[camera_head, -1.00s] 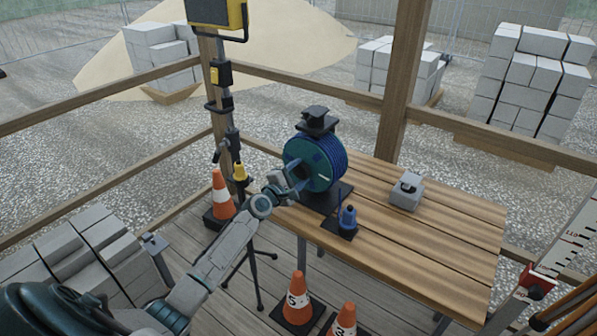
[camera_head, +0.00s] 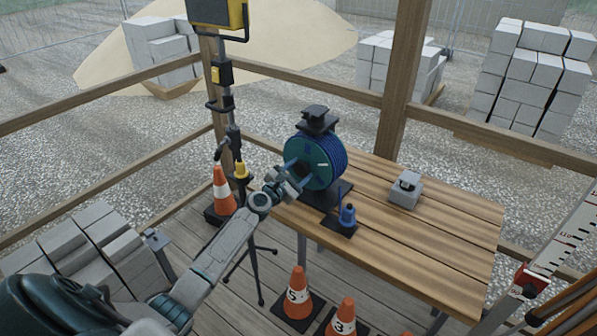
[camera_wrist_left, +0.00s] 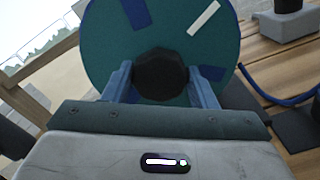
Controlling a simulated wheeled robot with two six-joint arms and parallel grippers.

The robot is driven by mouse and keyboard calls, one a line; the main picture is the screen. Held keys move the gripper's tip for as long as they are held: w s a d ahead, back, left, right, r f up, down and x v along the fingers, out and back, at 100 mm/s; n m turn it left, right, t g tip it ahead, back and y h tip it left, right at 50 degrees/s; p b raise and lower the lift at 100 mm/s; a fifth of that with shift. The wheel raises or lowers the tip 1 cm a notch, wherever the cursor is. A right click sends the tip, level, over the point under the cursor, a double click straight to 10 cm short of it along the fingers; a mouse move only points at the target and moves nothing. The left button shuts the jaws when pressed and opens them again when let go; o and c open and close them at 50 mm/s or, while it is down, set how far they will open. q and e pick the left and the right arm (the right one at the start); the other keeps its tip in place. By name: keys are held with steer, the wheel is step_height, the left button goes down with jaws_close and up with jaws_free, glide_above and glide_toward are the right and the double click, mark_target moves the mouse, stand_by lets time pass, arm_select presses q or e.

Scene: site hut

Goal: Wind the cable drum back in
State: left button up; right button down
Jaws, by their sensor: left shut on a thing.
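The cable drum (camera_head: 313,165) stands on a black base on the wooden table, with a teal face and blue cable wound behind it. Its face carries dark blue patches and one white mark, also clear in the left wrist view (camera_wrist_left: 110,45). My left gripper (camera_head: 291,178) is at the face, its two blue fingers on either side of the dark hub knob (camera_wrist_left: 160,73), shut on it. A blue plug (camera_head: 348,214) stands on a small black plate at the drum's front right. A blue cable (camera_wrist_left: 275,97) shows beside the drum. My right gripper is out of view.
A grey box (camera_head: 405,188) with a black top sits on the table (camera_head: 440,235), whose right part is clear. Orange cones (camera_head: 298,292) stand in front, another (camera_head: 222,188) left by the lamp stand (camera_head: 233,140). Wooden rails and a post (camera_head: 402,80) border the table.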

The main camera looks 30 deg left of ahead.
arm_select(q)
steer(key=shift+f, duration=0.15)
steer(key=o, duration=1.4)
steer(key=shift+s, duration=0.1)
steer(key=s, duration=0.7)
steer(key=s+p, duration=0.1)
steer(key=s, duration=0.2)
steer(key=shift+s+a, duration=0.35)
steer(key=shift+a, duration=0.05)
steer(key=shift+c, duration=0.2)
